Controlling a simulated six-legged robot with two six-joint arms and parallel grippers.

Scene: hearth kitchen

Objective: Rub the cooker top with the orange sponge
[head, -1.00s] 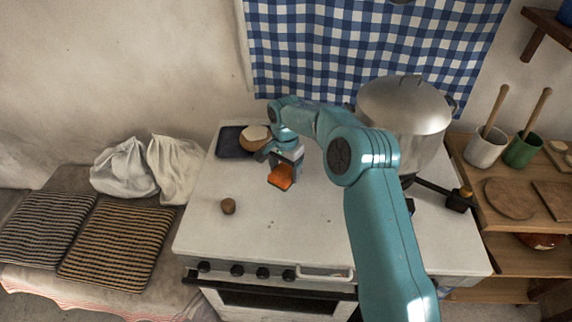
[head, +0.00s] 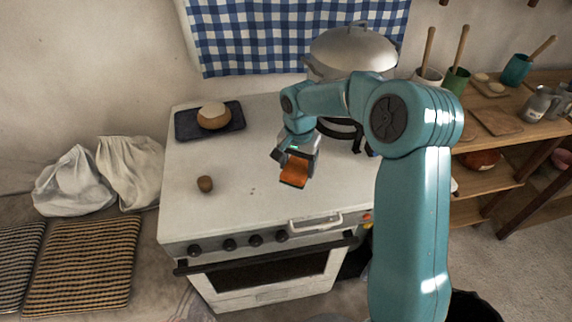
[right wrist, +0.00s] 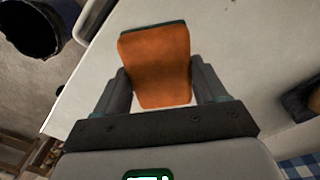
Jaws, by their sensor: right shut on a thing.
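The orange sponge (head: 295,174) is held between the fingers of my right gripper (head: 296,160) over the right front part of the white cooker top (head: 250,150). In the right wrist view the sponge (right wrist: 158,62) sits between both fingers, with a dark layer along its far edge. I cannot tell whether the sponge touches the cooker top. A few small dark specks lie on the top to the left of the sponge. My left gripper is not in view.
A dark tray (head: 188,124) with a round pale-topped thing (head: 213,116) stands at the cooker's back left. A large lidded pot (head: 350,50) stands at the back right, partly behind my arm. The middle is clear.

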